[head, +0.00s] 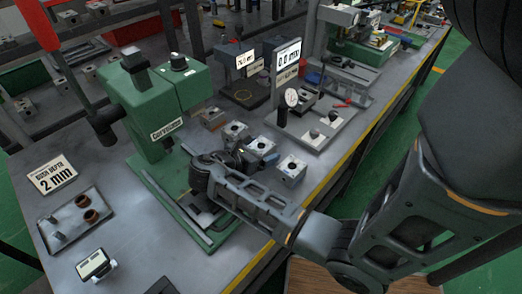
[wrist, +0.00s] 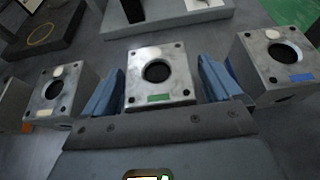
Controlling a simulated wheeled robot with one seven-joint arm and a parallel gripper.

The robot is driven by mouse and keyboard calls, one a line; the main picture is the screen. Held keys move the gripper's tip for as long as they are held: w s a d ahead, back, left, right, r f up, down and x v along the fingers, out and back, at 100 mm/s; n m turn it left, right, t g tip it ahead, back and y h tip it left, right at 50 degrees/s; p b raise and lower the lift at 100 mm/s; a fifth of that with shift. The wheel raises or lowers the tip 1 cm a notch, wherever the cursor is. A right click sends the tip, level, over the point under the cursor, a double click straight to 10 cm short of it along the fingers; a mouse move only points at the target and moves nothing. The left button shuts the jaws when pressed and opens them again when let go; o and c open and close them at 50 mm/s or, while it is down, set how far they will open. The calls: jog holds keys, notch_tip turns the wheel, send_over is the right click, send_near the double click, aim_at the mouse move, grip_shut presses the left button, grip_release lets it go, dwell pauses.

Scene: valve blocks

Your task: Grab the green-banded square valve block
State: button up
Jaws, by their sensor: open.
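The green-banded square valve block (wrist: 160,76) is in the middle of the wrist view. It is pale grey metal with a round dark bore, corner holes and a green mark on its near edge. My gripper (wrist: 160,66) is open, with one blue finger on each side of this block. I cannot tell whether either finger touches it. In the head view, the row of blocks lies just beyond the end of my arm. The bands are too small there to tell the green one surely, and my gripper's fingers are not clear.
A blue-marked block (wrist: 277,62) stands close to the right finger, and a tan-marked block (wrist: 60,92) to the left. A green press (head: 160,95) stands left of my arm. A plate with parts (head: 318,128) lies behind the blocks. The table's yellow edge (head: 340,168) is at right.

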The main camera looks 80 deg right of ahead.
jog(key=shift+d, duration=0.1)
jog(key=c, duration=1.3)
jog(key=shift+c, duration=0.5)
jog(key=shift+r, duration=0.1)
